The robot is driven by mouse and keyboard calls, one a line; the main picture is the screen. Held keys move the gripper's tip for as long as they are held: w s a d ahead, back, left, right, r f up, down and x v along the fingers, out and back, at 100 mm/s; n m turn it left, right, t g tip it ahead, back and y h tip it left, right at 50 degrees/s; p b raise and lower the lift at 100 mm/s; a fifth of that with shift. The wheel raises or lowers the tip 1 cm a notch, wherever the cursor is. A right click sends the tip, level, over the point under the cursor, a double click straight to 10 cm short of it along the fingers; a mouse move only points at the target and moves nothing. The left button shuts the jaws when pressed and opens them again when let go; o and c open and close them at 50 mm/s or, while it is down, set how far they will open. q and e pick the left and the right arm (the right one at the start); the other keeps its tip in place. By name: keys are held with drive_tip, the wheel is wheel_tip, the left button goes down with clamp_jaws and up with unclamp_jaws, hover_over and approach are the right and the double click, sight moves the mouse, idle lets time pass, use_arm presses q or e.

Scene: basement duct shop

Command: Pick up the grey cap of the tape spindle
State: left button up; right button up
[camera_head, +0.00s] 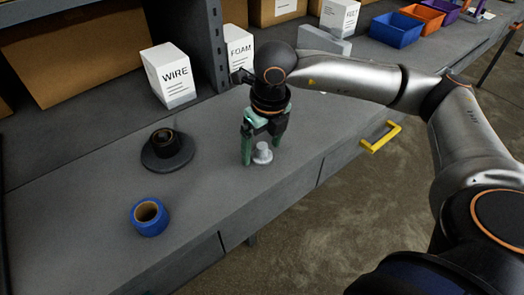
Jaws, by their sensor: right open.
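The small light grey cap (262,153) stands on the grey bench top, near its front edge. My right gripper (262,156) points down over it with its green fingers apart. One finger is to the left of the cap and the other is behind or to the right of it, partly hidden. I cannot tell whether a finger touches the cap. The dark tape spindle (167,151) with its round base stands further left on the bench. A blue tape roll (149,217) lies nearer the front. My left gripper is not in view.
Blue (396,29) and orange (423,17) bins are at the far right. A yellow handle (381,137) sticks out from the bench front.

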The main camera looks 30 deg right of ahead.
drive_tip(key=c, duration=1.4)
drive_tip(key=shift+r, duration=0.1)
